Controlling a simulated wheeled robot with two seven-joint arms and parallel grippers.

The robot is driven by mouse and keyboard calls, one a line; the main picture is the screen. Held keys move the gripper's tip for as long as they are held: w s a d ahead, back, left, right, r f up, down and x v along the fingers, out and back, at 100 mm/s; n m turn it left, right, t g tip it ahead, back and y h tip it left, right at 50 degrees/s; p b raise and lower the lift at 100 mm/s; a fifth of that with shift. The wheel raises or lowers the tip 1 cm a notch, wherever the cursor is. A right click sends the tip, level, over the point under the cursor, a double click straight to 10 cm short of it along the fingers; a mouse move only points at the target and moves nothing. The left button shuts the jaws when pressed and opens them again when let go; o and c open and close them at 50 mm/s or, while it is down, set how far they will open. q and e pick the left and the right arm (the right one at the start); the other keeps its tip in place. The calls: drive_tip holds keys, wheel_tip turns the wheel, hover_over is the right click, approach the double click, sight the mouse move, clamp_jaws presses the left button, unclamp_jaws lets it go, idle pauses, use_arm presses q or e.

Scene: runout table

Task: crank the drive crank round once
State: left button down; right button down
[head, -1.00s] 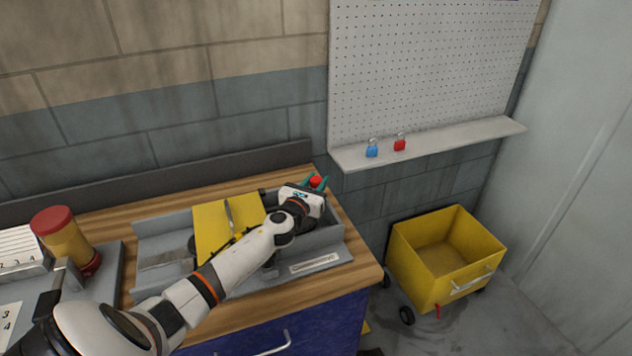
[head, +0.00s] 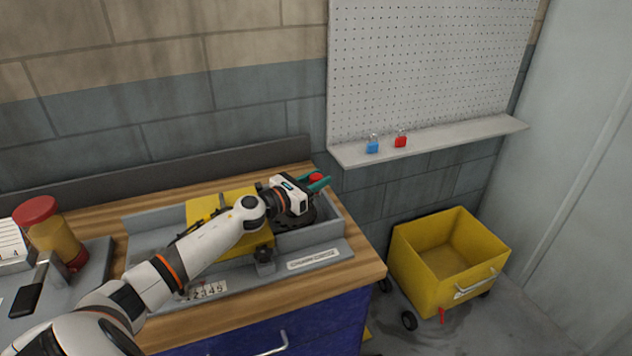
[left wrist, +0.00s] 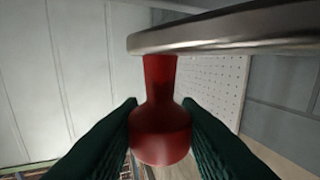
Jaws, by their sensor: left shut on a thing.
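The drive crank's red knob (left wrist: 160,125) fills the middle of the left wrist view, on a grey metal crank arm (left wrist: 230,30). The knob also shows as a small red spot (head: 316,177) in the head view. My left gripper (head: 319,182) has its green fingers on both sides of the knob and is shut on it; the fingers show in the left wrist view (left wrist: 160,118) too. The grey machine tray (head: 325,233) with a yellow cover (head: 205,210) sits on the wooden bench. My left arm hides part of both. My right gripper is not in view.
A yellow wheeled bin (head: 420,275) stands on the floor right of the bench (head: 345,275). A shelf (head: 440,141) holds a blue padlock (head: 372,147) and a red padlock (head: 400,142). A red-capped yellow jar (head: 65,245) stands at left.

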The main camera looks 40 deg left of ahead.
use_arm(q)
drive_tip(key=shift+r, duration=0.1)
drive_tip(key=c, duration=1.1)
unclamp_jaws()
drive_tip(key=shift+s+a+f, duration=0.1)
drive_tip(key=shift+s+f, duration=0.15)
drive_tip(key=shift+s, duration=0.1)
drive_tip(key=shift+b+v, duration=1.6)
drive_tip(key=shift+v, duration=4.05)
drive_tip(key=shift+r, duration=0.15)
